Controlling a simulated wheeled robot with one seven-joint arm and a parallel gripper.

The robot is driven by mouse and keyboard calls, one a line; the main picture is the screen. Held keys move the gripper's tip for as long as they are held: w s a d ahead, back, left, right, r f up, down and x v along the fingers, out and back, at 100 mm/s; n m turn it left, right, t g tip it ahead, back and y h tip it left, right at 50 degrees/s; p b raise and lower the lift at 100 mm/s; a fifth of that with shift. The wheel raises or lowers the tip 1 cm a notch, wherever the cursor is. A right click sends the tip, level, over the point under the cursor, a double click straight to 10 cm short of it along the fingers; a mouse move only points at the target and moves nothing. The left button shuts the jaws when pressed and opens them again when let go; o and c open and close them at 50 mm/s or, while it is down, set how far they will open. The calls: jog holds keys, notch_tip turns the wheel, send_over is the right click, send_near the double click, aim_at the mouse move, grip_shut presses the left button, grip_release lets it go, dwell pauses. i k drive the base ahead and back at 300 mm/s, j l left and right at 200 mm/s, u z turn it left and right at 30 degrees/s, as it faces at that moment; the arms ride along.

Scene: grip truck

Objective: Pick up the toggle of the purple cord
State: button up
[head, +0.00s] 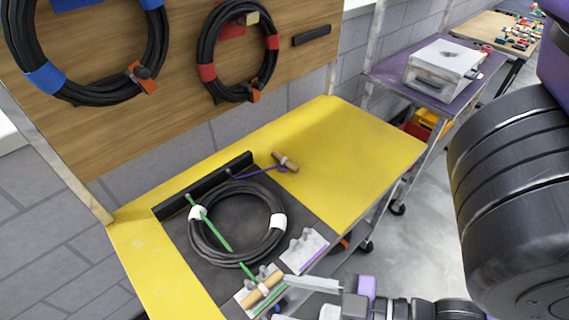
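The purple cord (255,172) runs from the black bar at the back of the dark mat to a tan wooden toggle (285,161). This toggle lies on the yellow table top, beyond the mat's back right part, with a pale band around its middle. My gripper (283,298) is at the bottom edge, partly cut off. Its two pale fingers point left and appear apart, with nothing visible between them. It is well in front of the purple cord's toggle, next to a second wooden toggle (263,289) on the green cord (215,225).
A black cable coil (238,258) with white bands lies on the mat, under the green cord. The second toggle sits at a pegged block with a green stripe; another pegged block (304,250) has a purple stripe. The table's right part (360,150) is clear. Coils hang on a wooden board (180,60).

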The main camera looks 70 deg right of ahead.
aim_at(284, 162)
jog(key=i+z, duration=0.15)
jog(key=z, duration=0.35)
jog(key=i+z, duration=0.1)
jog(key=z, duration=0.4)
